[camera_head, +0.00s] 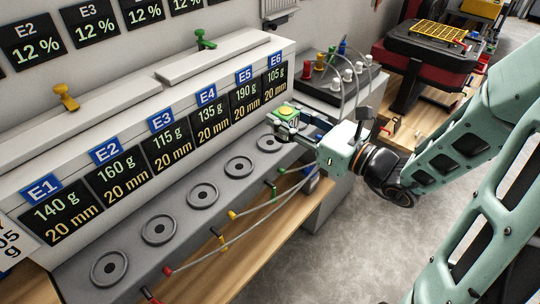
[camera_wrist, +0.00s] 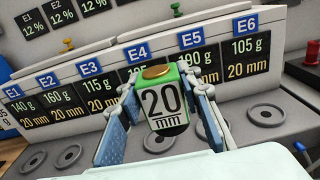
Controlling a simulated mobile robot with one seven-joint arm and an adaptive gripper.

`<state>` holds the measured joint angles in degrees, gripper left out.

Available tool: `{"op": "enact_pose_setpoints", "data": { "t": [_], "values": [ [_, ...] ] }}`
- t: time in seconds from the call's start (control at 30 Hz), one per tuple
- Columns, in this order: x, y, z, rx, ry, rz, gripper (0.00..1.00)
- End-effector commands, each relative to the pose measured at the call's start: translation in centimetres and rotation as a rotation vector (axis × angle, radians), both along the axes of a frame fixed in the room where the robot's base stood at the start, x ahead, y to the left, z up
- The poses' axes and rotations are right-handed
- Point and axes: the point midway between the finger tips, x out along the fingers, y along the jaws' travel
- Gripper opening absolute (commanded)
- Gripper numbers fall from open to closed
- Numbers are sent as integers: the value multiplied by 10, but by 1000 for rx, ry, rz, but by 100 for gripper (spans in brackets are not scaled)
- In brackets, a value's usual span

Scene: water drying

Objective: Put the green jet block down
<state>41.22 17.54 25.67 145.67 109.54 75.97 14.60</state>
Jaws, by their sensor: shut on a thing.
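The green jet block (camera_head: 286,116) is a small green block with a yellow disc on top. In the wrist view it (camera_wrist: 166,112) shows a white face reading "20 mm". My gripper (camera_wrist: 165,102) is shut on it, with one blue-grey finger on each side. In the head view my gripper (camera_head: 302,128) holds the block near the far right end of the grey ledge (camera_head: 130,214), close to the E5 and E6 signs. The block looks upright and above the ledge; its underside is hidden. Round seats line the ledge, including one below E5 (camera_head: 270,143) and one below E6 (camera_wrist: 266,115).
The panel (camera_head: 172,141) with signs E1 to E6 rises behind the ledge. Hoses and coloured handles (camera_head: 232,215) run along its front edge. A yellow valve (camera_head: 66,97) and a green valve (camera_head: 205,40) stand on top.

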Motion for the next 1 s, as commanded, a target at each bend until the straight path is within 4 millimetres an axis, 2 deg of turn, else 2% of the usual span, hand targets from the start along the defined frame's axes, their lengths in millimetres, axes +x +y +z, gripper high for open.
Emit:
{"op": "enact_pose_setpoints", "data": {
  "t": [0.03,0.13,0.23,0.37,0.63,0.8,1.0],
  "values": [
    [-2,4,-7,-1,-3,9,4],
    [-4,8,-8,0,-2,20,4],
    [2,12,-12,1,0,25,4],
    [27,18,-24,4,-1,25,4],
    [88,31,-54,4,1,24,4],
    [108,36,-81,4,1,24,4],
    [122,39,-95,1,-2,23,4]
  ]
}}
